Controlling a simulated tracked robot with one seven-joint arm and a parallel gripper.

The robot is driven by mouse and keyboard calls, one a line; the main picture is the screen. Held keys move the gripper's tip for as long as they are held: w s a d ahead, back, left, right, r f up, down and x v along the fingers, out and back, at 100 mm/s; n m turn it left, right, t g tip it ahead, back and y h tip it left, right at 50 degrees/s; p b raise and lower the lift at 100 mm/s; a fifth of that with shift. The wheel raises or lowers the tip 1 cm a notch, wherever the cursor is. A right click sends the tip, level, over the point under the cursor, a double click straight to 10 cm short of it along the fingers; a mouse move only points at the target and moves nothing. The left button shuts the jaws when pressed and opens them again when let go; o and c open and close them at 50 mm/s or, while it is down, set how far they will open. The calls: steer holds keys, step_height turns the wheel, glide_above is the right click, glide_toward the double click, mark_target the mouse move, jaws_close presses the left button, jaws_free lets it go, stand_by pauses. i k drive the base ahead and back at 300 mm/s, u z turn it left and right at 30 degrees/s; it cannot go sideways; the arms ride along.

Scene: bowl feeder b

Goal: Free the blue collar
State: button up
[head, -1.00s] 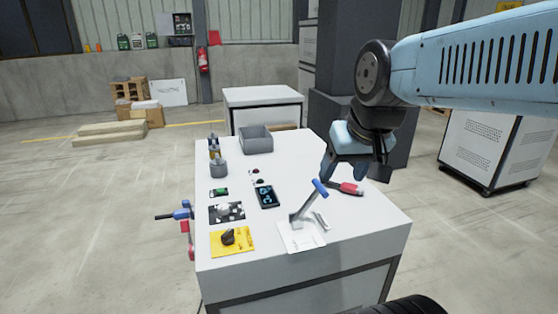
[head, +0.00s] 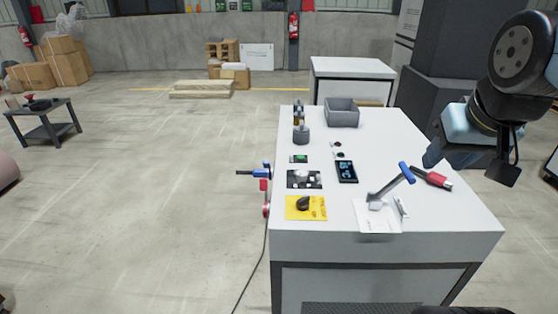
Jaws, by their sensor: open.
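A blue fitting (head: 262,173) with a black rod sticking out to the left is mounted on the left side of the bench. It looks like the blue collar, but is too small to show how it is held. A red fitting (head: 265,186) sits just below it, and a cable hangs down from there. My gripper (head: 468,166) is open and empty, pointing down, at the far right of the picture. It is well apart from the blue fitting, with the bench top between them.
The white bench (head: 400,245) carries a blue-handled lever (head: 393,184), a red-and-black tool (head: 432,178), a black panel (head: 347,171), a yellow plate (head: 317,208), a grey bin (head: 342,115) and a grey cup (head: 300,135). The floor left of the bench is clear up to a dark side table (head: 42,113).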

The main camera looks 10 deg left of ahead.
mark_target(266, 163)
steer(key=z, duration=1.25)
steer(key=k, duration=1.6)
steer(key=u, duration=1.35)
steer(key=i, duration=1)
